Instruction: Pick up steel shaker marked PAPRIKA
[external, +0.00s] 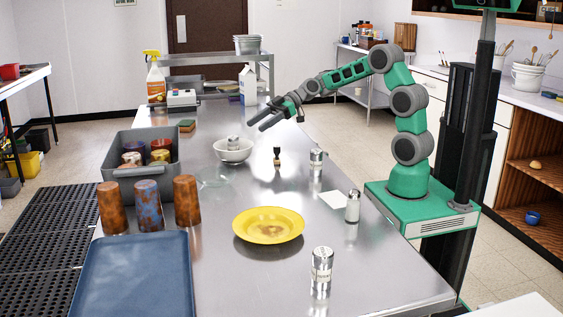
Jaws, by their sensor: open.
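Several steel shakers with pale labels are in the external view. One shaker (321,268) stands at the front of the steel table (370,285). Another shaker (352,206) stands near the right edge, and a third shaker (316,158) stands farther back. One more shaker (233,142) is in the white bowl (233,154). The labels are too small to read, so I cannot tell which is marked PAPRIKA. My gripper (257,124) is open and empty, above the far part of the table, behind and above the bowl and the third shaker.
A yellow plate (268,225) lies mid-table. A small dark-topped object (277,157) stands near the third shaker. Rusty-patterned cups (148,206), a blue tray (136,280) and a grey bin (143,185) fill the left side. A white card (333,200) lies flat at right.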

